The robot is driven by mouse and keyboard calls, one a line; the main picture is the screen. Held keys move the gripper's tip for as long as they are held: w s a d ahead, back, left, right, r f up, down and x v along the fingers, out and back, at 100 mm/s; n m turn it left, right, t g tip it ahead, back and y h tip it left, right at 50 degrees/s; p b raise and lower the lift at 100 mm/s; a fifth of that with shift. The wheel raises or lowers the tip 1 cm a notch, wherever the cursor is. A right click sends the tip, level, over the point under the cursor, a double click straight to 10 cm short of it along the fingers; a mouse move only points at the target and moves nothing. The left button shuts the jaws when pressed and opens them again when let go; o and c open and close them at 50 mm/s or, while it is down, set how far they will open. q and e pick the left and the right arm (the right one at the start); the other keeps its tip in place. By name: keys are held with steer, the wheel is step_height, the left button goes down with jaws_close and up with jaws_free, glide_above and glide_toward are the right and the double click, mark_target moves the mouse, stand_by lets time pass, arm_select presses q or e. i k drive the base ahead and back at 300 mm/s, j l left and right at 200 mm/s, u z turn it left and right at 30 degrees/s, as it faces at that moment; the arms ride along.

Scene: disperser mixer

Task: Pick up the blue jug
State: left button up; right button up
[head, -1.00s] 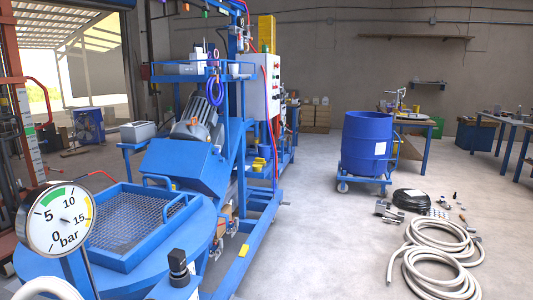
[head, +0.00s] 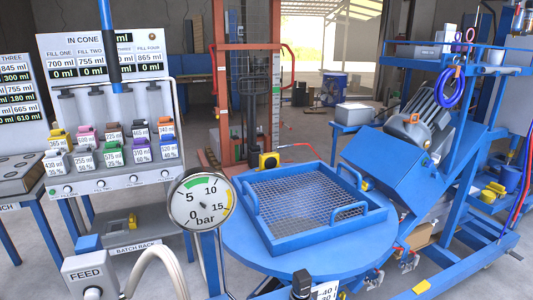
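Small white jugs with coloured caps stand in two rows on a white rack (head: 120,181) at the left. The jug that looks blue-capped (head: 168,148) is at the right end of the lower row, beside a purple-capped jug (head: 141,150). An orange-capped jug (head: 165,130) stands behind it in the upper row. The small size makes the cap colours hard to tell apart. Neither of my grippers is in view.
A pressure gauge (head: 202,203) and a blue round table with a mesh-topped tray (head: 305,207) stand in front. A FEED box (head: 90,274) and pale hose (head: 158,262) are at the lower left. Display boards (head: 62,56) rise behind the rack. Blue machinery fills the right.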

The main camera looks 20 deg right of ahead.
mark_target(510, 175)
steer(key=l, duration=0.55)
steer(key=i+l+z, duration=0.15)
steer(key=l, duration=0.9)
steer(key=l+z, duration=0.1)
steer(key=l, duration=0.45)
steer(key=i+l, duration=0.15)
steer(key=l, duration=0.35)
steer(key=i+l+z, duration=0.15)
steer(key=l, duration=0.4)
steer(key=k, duration=0.05)
